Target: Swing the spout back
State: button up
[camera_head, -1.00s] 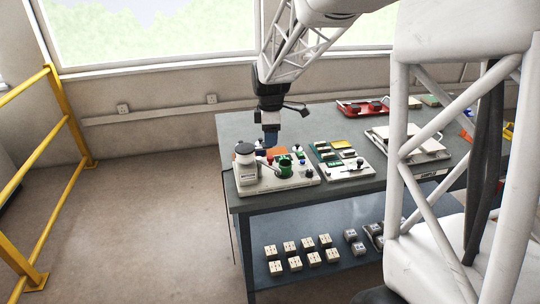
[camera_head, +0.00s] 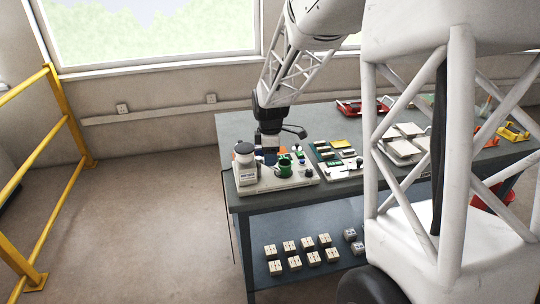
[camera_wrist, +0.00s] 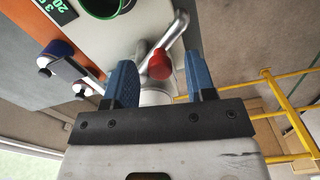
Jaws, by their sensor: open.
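The silver spout (camera_wrist: 176,32) is a bent metal tube in the wrist view, with a red knob (camera_wrist: 161,65) near its lower end. My gripper (camera_wrist: 159,61) is open, with its two blue fingers apart on either side of the red knob. I cannot tell whether either finger touches it. In the head view my gripper (camera_head: 267,156) is low over the white station board (camera_head: 280,184), between the white bottle (camera_head: 245,168) and the green mug (camera_head: 284,167). The spout is not clear in that view. The mug's green rim (camera_wrist: 122,8) shows at the wrist view's top edge.
A board with small green parts (camera_head: 335,155) lies right of the station on the table (camera_head: 231,130). A yellow rail (camera_head: 62,120) stands at the left, with open floor between.

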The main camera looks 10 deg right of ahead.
jog(key=shift+f, duration=0.1)
grip_shut()
dwell(0.3)
jog(key=shift+s+a+m, duration=0.1)
jog(key=shift+m, duration=0.2)
jog(key=shift+s+a+m, duration=0.1)
jog(key=shift+a+m, duration=0.35)
jog(key=shift+m, duration=0.6)
jog(key=shift+s+a+m, duration=0.15)
jog(key=shift+a+m, duration=0.35)
jog(key=shift+m, duration=0.5)
jog(key=shift+s+a+m, duration=0.1)
jog(key=shift+a+m, duration=0.35)
jog(key=shift+m, duration=0.6)
grip_release()
